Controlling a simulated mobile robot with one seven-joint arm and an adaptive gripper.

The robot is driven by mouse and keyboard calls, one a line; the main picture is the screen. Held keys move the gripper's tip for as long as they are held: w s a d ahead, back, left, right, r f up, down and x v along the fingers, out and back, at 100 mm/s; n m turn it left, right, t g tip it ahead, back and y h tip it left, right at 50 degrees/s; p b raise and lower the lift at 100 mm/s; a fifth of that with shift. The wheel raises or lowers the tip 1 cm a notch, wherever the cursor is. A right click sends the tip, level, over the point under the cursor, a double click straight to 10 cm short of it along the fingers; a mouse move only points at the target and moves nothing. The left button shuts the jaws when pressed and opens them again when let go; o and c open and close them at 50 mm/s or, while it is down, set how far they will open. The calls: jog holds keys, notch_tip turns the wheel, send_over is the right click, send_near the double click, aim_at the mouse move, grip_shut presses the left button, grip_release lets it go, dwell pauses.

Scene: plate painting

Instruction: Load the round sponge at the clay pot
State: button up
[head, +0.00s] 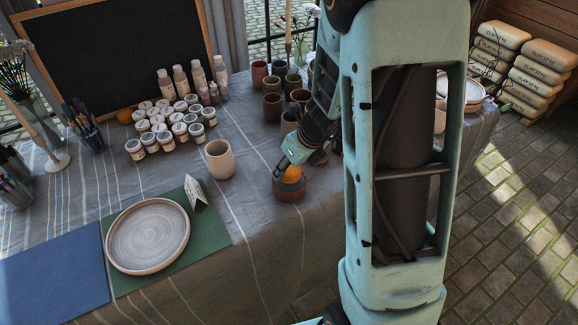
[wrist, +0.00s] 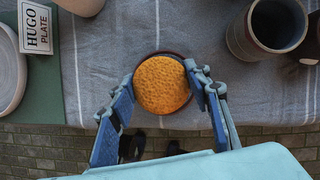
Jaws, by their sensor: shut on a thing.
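The round orange sponge (wrist: 163,85) sits between the two fingers of my gripper (wrist: 161,92), which are closed on its sides in the wrist view. In the head view the sponge (head: 292,174) is at the top of a small reddish-brown clay pot (head: 289,190) near the table's front edge. In the wrist view only a thin dark rim of the pot shows around the sponge, so I cannot tell how deep the sponge is in it. My gripper (head: 287,168) comes down from the upper right in the head view.
A beige cup (head: 219,160) stands left of the pot. A grey plate (head: 148,237) lies on a green mat (head: 215,232) with a name card (head: 195,194) beside it. Paint jars (head: 170,128) and several dark cups (head: 272,107) stand behind. The table's front edge is close to the pot.

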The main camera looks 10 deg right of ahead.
jog(key=shift+r+p, duration=2.45)
jog(key=shift+r, duration=0.25)
